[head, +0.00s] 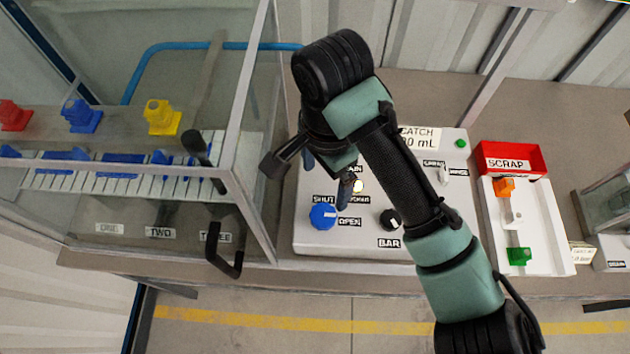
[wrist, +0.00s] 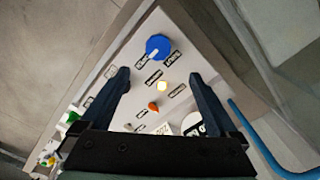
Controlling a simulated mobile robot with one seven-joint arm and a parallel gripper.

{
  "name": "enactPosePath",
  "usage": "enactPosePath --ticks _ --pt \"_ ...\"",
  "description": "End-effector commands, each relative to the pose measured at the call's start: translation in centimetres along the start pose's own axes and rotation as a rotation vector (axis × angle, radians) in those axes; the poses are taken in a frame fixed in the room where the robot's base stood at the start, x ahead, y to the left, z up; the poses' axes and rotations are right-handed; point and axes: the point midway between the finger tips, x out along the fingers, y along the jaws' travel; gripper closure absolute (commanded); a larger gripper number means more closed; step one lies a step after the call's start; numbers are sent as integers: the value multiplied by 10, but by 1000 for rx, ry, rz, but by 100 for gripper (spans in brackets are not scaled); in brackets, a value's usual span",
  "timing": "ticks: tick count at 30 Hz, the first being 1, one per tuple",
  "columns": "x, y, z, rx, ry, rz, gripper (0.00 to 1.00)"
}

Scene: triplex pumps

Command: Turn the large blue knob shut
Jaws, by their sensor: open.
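The large blue knob (head: 322,217) sits at the front left of the white panel. A SHUT label (head: 323,199) is just above it and an OPEN label (head: 350,222) is at its right. In the wrist view the blue knob (wrist: 159,46) carries a white pointer mark that points down-left, toward the label on that side. My gripper (head: 326,178) hangs above the panel near the knob. In the wrist view my gripper (wrist: 158,76) is open and empty, and the knob lies just beyond the gap between its fingertips, apart from them.
A black knob (head: 390,219) stands right of the blue knob. A lit round lamp (wrist: 162,87) and an orange part (wrist: 153,107) show between the fingers. A glass enclosure (head: 240,130) borders the panel at left. A red SCRAP bin (head: 510,150) and white tray (head: 542,250) stand right.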

Motion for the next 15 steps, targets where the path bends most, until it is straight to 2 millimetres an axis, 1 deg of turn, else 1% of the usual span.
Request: enactPosePath --ticks 2,5,8,12,15 --pt "5 2 0 6 -4 9 4" --pt "18 2 1 6 -6 8 4" --pt "38 2 2 6 -8 7 4" --pt "70 2 2 5 -8 5 4" --pt "91 2 2 3 -7 6 4"
